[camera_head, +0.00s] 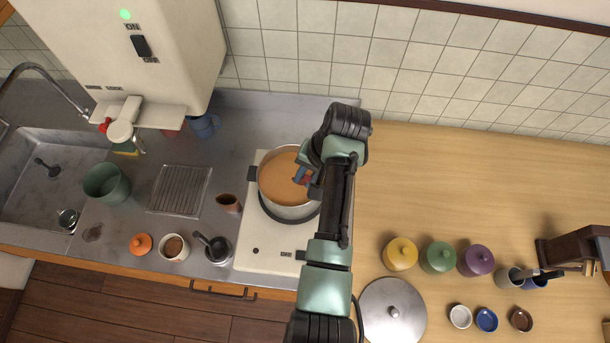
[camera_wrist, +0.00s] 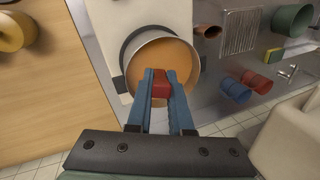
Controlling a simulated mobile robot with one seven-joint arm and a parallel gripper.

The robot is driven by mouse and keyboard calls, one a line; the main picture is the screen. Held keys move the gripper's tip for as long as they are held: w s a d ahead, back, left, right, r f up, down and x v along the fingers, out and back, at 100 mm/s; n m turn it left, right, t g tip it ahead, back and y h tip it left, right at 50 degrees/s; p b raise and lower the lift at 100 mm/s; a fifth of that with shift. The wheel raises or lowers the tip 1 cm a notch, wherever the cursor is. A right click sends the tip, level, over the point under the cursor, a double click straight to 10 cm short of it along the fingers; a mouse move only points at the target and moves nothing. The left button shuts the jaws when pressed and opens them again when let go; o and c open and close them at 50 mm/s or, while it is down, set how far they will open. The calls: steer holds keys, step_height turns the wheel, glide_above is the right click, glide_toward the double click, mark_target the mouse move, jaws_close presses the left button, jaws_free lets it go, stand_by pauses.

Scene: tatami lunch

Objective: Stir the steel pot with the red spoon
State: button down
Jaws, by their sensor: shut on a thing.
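The steel pot (camera_head: 290,212) stands on the white cooker and holds orange-brown soup. It also shows in the wrist view (camera_wrist: 126,60), with its rim and the soup beyond my fingers. My gripper (camera_head: 304,178) is over the right part of the pot. In the wrist view my gripper (camera_wrist: 160,80) has its blue fingers shut on a red piece, the handle of the red spoon (camera_wrist: 160,90). The lower end of the spoon is hidden, so I cannot tell how deep it sits in the soup.
The white cooker (camera_head: 256,250) has a knob on its front. Left of it are a brown cup (camera_head: 229,202), a dark pan-like pot (camera_head: 218,250) and a drain rack (camera_head: 180,190). Yellow (camera_head: 400,253), green and purple lidded jars and a steel lid (camera_head: 392,320) stand on the wooden counter at right.

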steer(key=shift+r, duration=2.3)
